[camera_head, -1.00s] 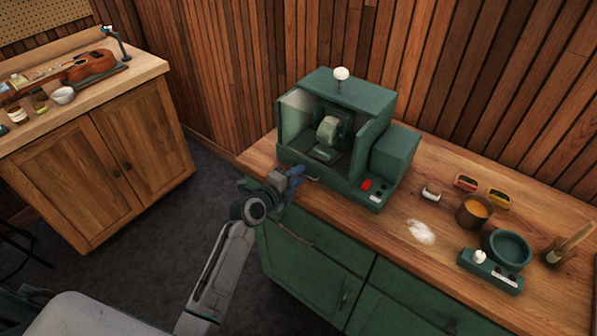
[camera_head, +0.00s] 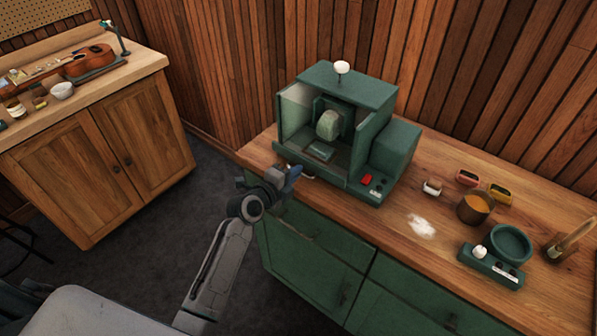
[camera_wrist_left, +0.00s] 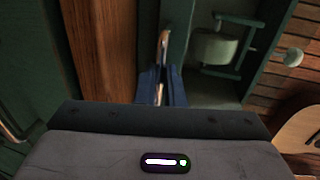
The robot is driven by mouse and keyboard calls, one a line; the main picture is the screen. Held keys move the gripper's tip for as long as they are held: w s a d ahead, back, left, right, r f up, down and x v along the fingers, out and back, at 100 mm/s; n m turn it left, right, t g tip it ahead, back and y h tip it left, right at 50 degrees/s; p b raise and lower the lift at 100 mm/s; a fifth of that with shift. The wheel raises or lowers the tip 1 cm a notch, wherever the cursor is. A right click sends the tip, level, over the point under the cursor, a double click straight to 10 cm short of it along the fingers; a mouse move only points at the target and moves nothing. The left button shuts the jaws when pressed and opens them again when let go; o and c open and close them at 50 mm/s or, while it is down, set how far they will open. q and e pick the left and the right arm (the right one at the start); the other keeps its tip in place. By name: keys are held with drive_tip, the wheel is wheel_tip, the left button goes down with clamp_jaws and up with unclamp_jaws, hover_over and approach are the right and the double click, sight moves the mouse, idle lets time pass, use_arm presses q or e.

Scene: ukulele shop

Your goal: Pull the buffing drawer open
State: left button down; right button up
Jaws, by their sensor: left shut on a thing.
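The green buffing machine (camera_head: 340,125) stands on the wooden counter, with a pale wheel (camera_head: 328,125) inside its open-fronted hood. A low green front (camera_head: 325,178) runs along its base. My left gripper (camera_head: 292,175) is at the left part of this front. In the left wrist view a metal bar handle (camera_wrist_left: 164,45) stands beside the green front, and my left gripper (camera_wrist_left: 161,88) is shut on it with its blue fingers. In the head view the fingers hide part of the handle. I cannot tell whether the drawer stands out from the base. My right gripper is not in view.
The counter (camera_head: 395,235) holds a white powder patch (camera_head: 421,226), a brown cup (camera_head: 475,208), small tins, a green dish (camera_head: 508,243) and a brush jar to the right. Green cabinets (camera_head: 310,260) lie below. A wooden bench (camera_head: 125,150) with a ukulele stands left.

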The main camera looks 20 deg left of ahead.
use_arm(q)
drive_tip(key=f+b+v, duration=0.2)
drive_tip(key=b+v, duration=0.2)
drive_tip(key=v, duration=0.7)
drive_tip(key=shift+s+f, duration=0.15)
drive_tip(key=shift+s, duration=0.2)
drive_tip(key=c, duration=1.5)
unclamp_jaws()
drive_tip(key=shift+c, duration=0.2)
drive_tip(key=b+v, duration=0.1)
drive_tip(key=v, duration=0.9)
drive_tip(key=shift+s, duration=0.35)
drive_tip(key=shift+a, duration=0.2)
